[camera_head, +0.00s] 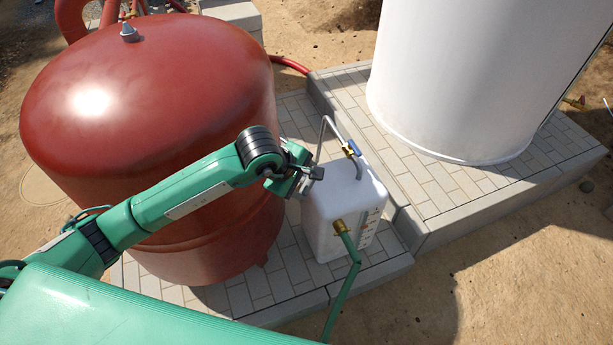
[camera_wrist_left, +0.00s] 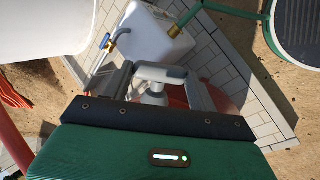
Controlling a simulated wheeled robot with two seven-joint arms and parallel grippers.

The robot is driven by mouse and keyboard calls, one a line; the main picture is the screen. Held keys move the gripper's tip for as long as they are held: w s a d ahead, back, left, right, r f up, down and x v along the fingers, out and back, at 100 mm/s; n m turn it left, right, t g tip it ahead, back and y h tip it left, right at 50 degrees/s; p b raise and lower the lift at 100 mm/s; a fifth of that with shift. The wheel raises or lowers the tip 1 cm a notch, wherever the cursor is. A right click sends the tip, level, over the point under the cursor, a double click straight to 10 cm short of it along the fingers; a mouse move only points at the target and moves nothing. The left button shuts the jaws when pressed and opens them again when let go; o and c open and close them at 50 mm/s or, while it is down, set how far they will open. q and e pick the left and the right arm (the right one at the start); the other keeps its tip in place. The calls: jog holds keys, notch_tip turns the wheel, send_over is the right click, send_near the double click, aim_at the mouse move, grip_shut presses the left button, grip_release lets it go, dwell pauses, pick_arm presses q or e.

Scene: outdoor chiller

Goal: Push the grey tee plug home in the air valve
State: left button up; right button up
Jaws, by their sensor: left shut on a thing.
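My left gripper (camera_head: 303,183) reaches in from the left, beside the near upper edge of the white tank box. In the left wrist view its two fingers (camera_wrist_left: 160,84) stand on either side of the grey tee plug (camera_wrist_left: 162,73) and are shut on it. The plug shows as a pale grey crossbar with a short round stem below, partly hidden by the gripper body. In the head view the plug is too small and covered to make out clearly. I cannot pick out the air valve for certain, nor whether the plug touches it. My right gripper is not in view.
A large red tank (camera_head: 150,90) stands left, below my left arm. The white box (camera_head: 335,230) carries a bent metal pipe with a blue-handled valve (camera_head: 351,149) and a brass fitting (camera_head: 340,226) with a green pipe. A white cylinder (camera_head: 470,70) stands on a paved plinth (camera_head: 480,195).

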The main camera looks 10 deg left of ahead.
pick_arm(q)
jog(key=shift+f+b, duration=0.1)
jog(key=shift+b, duration=0.25)
jog(key=shift+w+a, duration=0.1)
jog(key=shift+w, duration=0.05)
jog(key=shift+w+a+b, duration=0.3)
jog(key=shift+a+b, duration=0.15)
jog(key=shift+a, duration=0.4)
jog(key=shift+w+a+b, duration=0.3)
jog(key=shift+a+b, duration=0.1)
jog(key=shift+a, duration=0.4)
jog(key=shift+w+a+b, duration=0.3)
jog(key=shift+a+b, duration=0.15)
jog(key=shift+a, duration=0.4)
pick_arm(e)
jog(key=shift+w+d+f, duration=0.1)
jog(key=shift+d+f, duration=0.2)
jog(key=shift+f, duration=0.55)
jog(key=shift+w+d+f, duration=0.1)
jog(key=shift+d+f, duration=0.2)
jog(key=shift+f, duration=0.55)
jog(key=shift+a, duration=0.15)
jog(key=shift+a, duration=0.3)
pick_arm(q)
jog(key=shift+a, duration=0.15)
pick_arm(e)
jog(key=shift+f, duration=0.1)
